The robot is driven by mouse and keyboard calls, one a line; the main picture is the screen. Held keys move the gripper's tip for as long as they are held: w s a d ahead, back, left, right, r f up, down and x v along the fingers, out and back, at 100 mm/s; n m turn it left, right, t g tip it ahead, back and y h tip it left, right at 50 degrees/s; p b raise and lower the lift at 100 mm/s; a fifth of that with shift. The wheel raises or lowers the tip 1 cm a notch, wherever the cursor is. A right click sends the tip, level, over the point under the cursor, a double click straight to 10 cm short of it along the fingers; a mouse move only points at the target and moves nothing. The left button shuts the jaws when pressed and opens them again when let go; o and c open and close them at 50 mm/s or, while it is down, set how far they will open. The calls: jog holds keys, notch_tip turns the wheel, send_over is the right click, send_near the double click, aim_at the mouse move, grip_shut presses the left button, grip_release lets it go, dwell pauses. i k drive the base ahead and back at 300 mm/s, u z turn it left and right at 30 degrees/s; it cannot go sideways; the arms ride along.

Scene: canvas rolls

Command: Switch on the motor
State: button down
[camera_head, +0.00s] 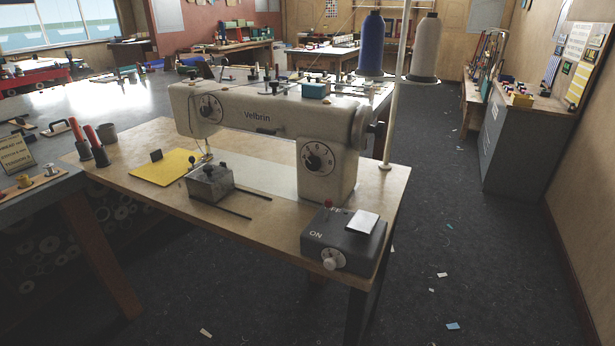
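A dark control box (318,250) sits on the front right corner of the wooden sewing table. It carries the white letters "ON" and a second label partly hidden from reading. A small red piece (328,204) stands at its back left edge. A pale flat plate (362,222) lies on its top right, and a pale round knob (333,260) is on its front. I cannot tell the switch position. The cream sewing machine (270,119), marked "Velbrin", stands just behind the box. My gripper is not in view.
The wooden table (270,232) also bears a yellow sheet (165,167) and a metal block (209,184) with two thin rods. A blue thread cone (371,45) and a grey one (426,48) stand behind. The dark floor (480,240) at right is open, with paper scraps.

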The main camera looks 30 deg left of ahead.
aim_at(328, 202)
jog(key=u, duration=0.7)
jog(key=i, duration=0.85)
jog(key=u, duration=0.7)
